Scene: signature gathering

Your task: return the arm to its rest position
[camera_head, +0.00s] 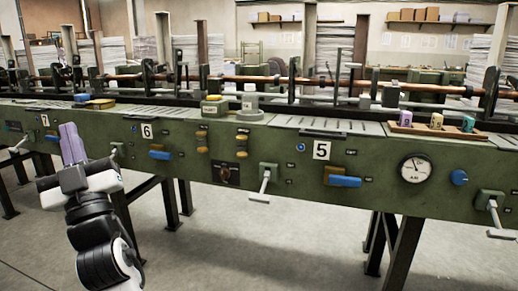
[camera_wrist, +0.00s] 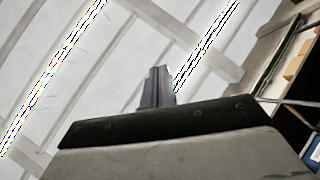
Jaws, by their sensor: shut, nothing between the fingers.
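My gripper (camera_head: 72,143) is at the left of the head view, at the end of my black and white arm. Its purple-grey fingers point up and are closed together with nothing between them. It is in front of the green machine's (camera_head: 230,147) left part, near the number 7 plate; I cannot tell the exact gap. In the wrist view the shut fingers (camera_wrist: 157,88) stand in the middle against a pale ceiling (camera_wrist: 60,50).
The machine front carries handles, such as a crank (camera_head: 263,182) and a blue lever (camera_head: 343,181), and a gauge (camera_head: 416,169). A wooden tray (camera_head: 408,128) with small coloured pieces sits on top at right. Grey floor (camera_head: 240,250) in front is clear.

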